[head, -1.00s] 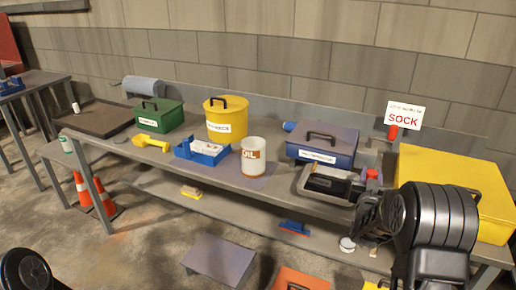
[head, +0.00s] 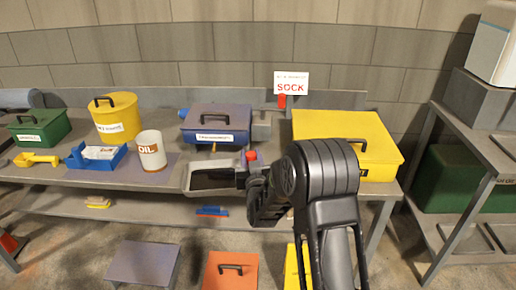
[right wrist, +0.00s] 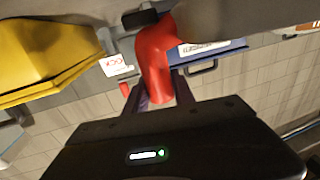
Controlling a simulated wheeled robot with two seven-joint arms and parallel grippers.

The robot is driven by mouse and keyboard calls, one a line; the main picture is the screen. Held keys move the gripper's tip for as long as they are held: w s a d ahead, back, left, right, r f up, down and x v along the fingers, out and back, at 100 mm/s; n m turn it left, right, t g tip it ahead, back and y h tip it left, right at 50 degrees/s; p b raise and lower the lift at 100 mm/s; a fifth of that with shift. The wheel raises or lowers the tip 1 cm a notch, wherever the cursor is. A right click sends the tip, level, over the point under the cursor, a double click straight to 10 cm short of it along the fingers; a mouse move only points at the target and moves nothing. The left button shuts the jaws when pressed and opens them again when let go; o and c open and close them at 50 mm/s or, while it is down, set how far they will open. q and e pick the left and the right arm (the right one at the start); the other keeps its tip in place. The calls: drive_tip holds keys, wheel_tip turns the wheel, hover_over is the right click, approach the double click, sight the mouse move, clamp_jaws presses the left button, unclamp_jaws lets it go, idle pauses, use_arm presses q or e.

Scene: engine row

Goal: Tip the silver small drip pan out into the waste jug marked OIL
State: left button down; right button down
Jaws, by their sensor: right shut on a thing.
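The silver drip pan (head: 187,184), a shallow tray with a dark inside, is at the bench's front edge in the head view. Its red handle (right wrist: 153,68) is between the fingers of my right gripper (right wrist: 160,92) in the right wrist view. In the head view the right gripper (head: 250,172) is at the pan's right end, partly hidden by my own arm. The white waste jug (head: 150,148) with the brown OIL label stands upright on the bench, left of the pan and apart from it. My left gripper is not in view.
A blue toolbox (head: 216,123) sits behind the pan, and a yellow case (head: 347,146) to its right. A blue tray (head: 96,157) and yellow bucket (head: 116,119) are left of the jug. A SOCK sign (head: 291,83) stands at the back.

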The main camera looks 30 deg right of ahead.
drive_tip(key=s+a+f+n+y, duration=0.1)
drive_tip(key=a+y, duration=0.1)
drive_tip(key=a, duration=0.6)
drive_tip(key=s+a+f+n+t+y, duration=0.1)
drive_tip(key=s+a+n+y, duration=0.1)
drive_tip(key=a, duration=0.5)
drive_tip(key=s+a+f+n+y, duration=0.1)
drive_tip(key=a+f+n+y, duration=0.1)
drive_tip(key=a, duration=0.6)
drive_tip(key=shift+s+a+t+y, duration=0.35)
drive_tip(key=shift+t+y, duration=0.05)
drive_tip(key=shift+y, duration=0.5)
